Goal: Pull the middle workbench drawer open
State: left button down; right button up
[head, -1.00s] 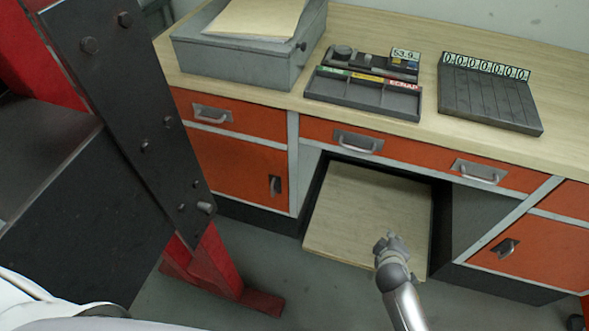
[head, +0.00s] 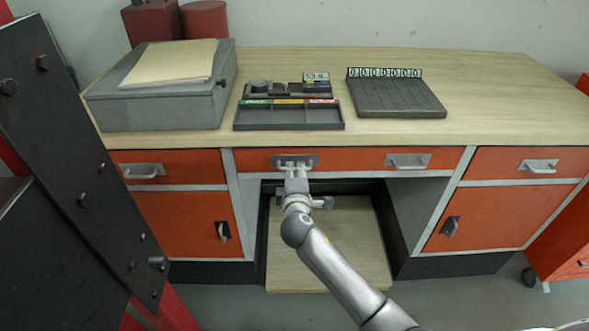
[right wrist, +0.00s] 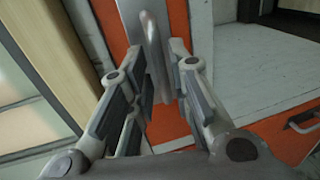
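The middle workbench drawer (head: 350,160) is a wide orange front below the worktop, with two metal handles; it sits flush and closed. My right gripper (head: 295,165) is at its left handle (head: 308,159), partly covering it in the head view. In the right wrist view, that handle (right wrist: 156,50) lies between the fingertips of my right gripper (right wrist: 160,68). The fingers stand apart on both sides of the handle, and I cannot tell if they touch it. The right handle (head: 408,162) of the drawer is free. My left gripper is out of view.
Side drawers (head: 200,165) and cupboards flank an open knee space with a wooden board (head: 330,260). A black and red post (head: 80,190) stands at left.

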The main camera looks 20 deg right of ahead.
jog(key=shift+x, duration=1.35)
grip_shut()
